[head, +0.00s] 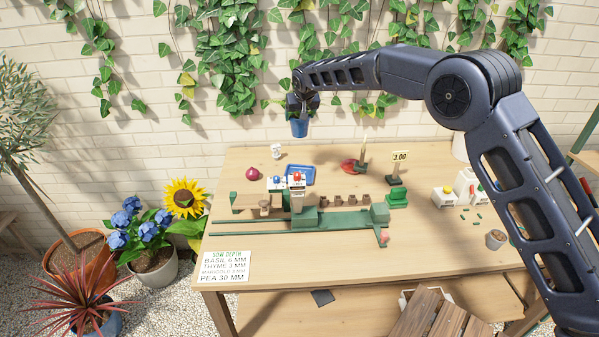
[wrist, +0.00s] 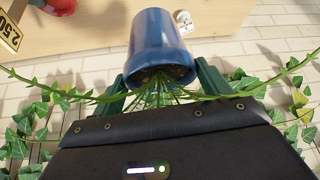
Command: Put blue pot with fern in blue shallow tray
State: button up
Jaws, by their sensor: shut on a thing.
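The blue pot (head: 299,128) hangs below my gripper (head: 300,108), above the back edge of the table and in front of the wall. In the wrist view the blue pot (wrist: 160,45) shows dark soil and thin green fern leaves at its mouth. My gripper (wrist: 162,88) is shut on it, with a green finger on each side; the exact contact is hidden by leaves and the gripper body. The blue shallow tray (head: 301,175) lies on the table, nearer the front than the pot and apart from it.
Green rails (head: 290,225) cross the table. Ivy (head: 225,60) covers the wall.

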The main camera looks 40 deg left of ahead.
notch_tip(320, 180, down, 20)
jog(key=shift+a+r, duration=0.1)
dwell(0.6)
jog(key=o, duration=1.4)
jog(key=shift+f, duration=0.2)
jog(key=shift+r, duration=0.1)
jog(key=v, duration=1.2)
